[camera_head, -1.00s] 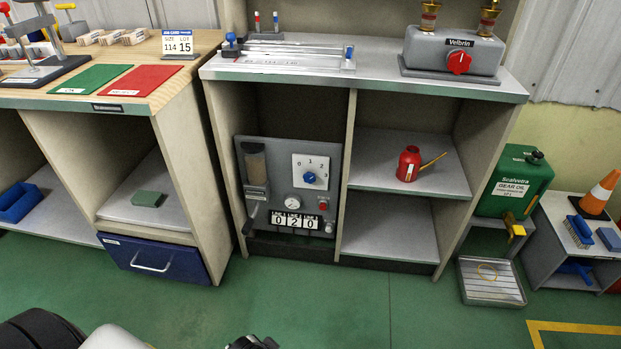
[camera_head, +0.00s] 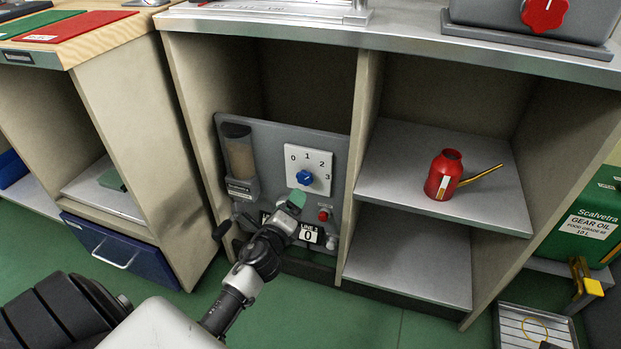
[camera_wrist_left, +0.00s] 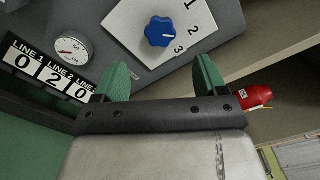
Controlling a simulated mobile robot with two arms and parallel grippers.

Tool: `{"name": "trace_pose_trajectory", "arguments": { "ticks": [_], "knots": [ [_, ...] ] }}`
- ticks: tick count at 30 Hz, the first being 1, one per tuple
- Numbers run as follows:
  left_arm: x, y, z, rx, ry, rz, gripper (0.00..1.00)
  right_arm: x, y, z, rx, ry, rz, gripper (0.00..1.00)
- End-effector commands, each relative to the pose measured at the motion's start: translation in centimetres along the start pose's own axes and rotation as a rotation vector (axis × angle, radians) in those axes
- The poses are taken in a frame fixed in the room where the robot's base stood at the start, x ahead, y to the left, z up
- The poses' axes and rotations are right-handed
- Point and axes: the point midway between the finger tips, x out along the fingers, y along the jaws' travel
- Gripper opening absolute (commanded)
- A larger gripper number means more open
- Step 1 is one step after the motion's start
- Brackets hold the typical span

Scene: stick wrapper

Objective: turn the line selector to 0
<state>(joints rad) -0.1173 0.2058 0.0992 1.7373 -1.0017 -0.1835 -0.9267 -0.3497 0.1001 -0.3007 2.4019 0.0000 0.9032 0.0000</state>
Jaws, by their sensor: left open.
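The line selector is a blue knob (camera_head: 306,178) on a white dial plate (camera_head: 321,187) marked 0, 1, 2 and 3, set in a grey panel (camera_head: 262,145) in the left cabinet bay. My left gripper (camera_head: 296,200) is open and empty just below and in front of the dial. Its green fingers (camera_wrist_left: 163,70) are spread wide in the wrist view. My right gripper is not in view.
Line counters (camera_wrist_left: 52,76) reading 0, 2, 0 and a round gauge (camera_wrist_left: 72,49) sit beside the dial. A red button (camera_head: 324,214) is close to the gripper. A divider (camera_head: 362,140) stands right of the panel; a red oil can (camera_head: 441,178) is on the shelf beyond.

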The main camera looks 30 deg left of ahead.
Motion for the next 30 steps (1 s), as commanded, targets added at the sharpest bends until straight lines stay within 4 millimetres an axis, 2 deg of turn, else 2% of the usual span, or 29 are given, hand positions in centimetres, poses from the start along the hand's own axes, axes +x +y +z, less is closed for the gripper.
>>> {"name": "trace_pose_trajectory", "arguments": {
  "ticks": [15, 21, 29, 30],
  "knots": [
    [8.8, 0.1, 0.0, -0.004, -0.002, 0.001, 0.72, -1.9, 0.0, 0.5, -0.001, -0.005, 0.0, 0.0],
    [10.1, 0.0, 0.0, -0.005, -0.001, 0.002, 0.72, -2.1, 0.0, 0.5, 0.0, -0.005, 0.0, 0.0],
    [10.2, 0.0, 0.1, -0.006, 0.0, 0.002, 0.72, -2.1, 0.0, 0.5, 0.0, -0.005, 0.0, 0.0],
    [10.2, 0.0, 0.1, -0.006, 0.0, 0.003, 0.69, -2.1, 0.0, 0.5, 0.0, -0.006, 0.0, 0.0]
  ]
}}
